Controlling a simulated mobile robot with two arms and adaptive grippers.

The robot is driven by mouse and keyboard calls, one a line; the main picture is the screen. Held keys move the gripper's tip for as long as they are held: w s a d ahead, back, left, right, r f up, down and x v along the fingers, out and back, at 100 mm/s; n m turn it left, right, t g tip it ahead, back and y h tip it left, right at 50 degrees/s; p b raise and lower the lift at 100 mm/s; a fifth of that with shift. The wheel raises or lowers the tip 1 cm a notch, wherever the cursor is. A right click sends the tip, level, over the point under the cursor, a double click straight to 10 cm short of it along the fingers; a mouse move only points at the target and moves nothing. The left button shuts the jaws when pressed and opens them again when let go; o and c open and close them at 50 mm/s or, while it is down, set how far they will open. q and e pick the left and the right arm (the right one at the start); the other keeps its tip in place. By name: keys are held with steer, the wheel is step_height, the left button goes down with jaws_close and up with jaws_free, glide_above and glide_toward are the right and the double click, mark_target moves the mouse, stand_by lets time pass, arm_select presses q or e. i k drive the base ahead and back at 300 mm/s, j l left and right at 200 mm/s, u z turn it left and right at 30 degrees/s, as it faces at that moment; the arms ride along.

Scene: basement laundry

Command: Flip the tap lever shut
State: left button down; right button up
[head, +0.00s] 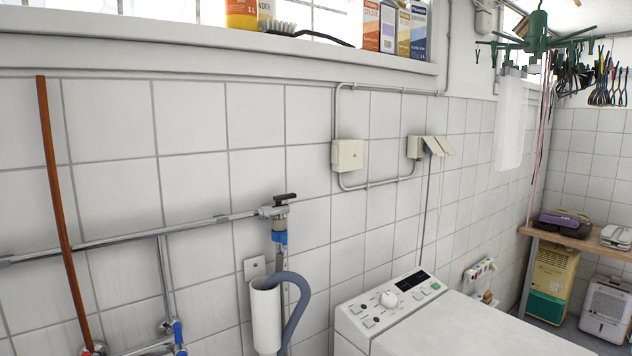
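A tap (276,212) sits at the right end of a horizontal metal pipe on the tiled wall. Its black lever (286,197) is on top and lies about level, in line with the pipe. A blue collar (280,237) is below the tap. Lower left, a blue-handled valve (178,333) and a red-handled valve (92,350) show at the bottom edge, partly cut off. Neither of my grippers is in view.
A white washing machine (392,302) stands below right of the tap. A grey hose (299,300) curves out of a white standpipe (265,315) under it. A brown pole (62,200) leans at the left. Bottles and boxes stand on the sill (200,48).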

mark_target(278, 199)
steer(key=i+l, duration=0.15)
steer(key=l, duration=0.25)
steer(key=i+l+u, duration=0.1)
steer(key=l, duration=0.3)
steer(key=i+l, duration=0.15)
steer(key=l, duration=0.25)
